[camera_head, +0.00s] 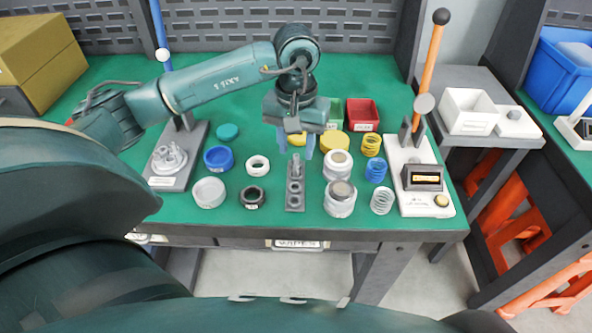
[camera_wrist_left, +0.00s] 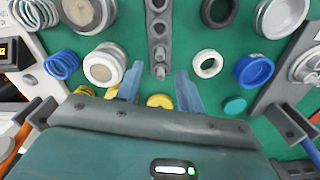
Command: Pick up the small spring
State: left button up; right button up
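Three coil springs stand at the right of the green table: a yellow one (camera_head: 372,144), a blue one (camera_head: 376,170) and a white one (camera_head: 382,200). The blue and yellow ones look a little narrower than the white. In the left wrist view the blue spring (camera_wrist_left: 62,65) and white spring (camera_wrist_left: 36,13) are at the upper left, with the yellow spring (camera_wrist_left: 84,91) partly hidden by the gripper body. My left gripper (camera_head: 295,146) is open and empty above the table, left of the springs; its spread fingers (camera_wrist_left: 160,84) also show in the wrist view. My right gripper is out of view.
A grey holed block (camera_head: 295,196) lies below the gripper. White cylinders (camera_head: 340,199) stand between it and the springs. A press with an orange lever (camera_head: 428,70) stands right of the springs. Rings, yellow discs and a red bin (camera_head: 363,115) surround the gripper.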

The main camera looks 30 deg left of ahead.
aim_at(296, 167)
pick_arm(q)
jog(key=f, duration=0.5)
jog(key=shift+s+d+f, duration=0.1)
jog(key=shift+s+f, duration=0.05)
jog(key=shift+s, duration=0.05)
grip_shut()
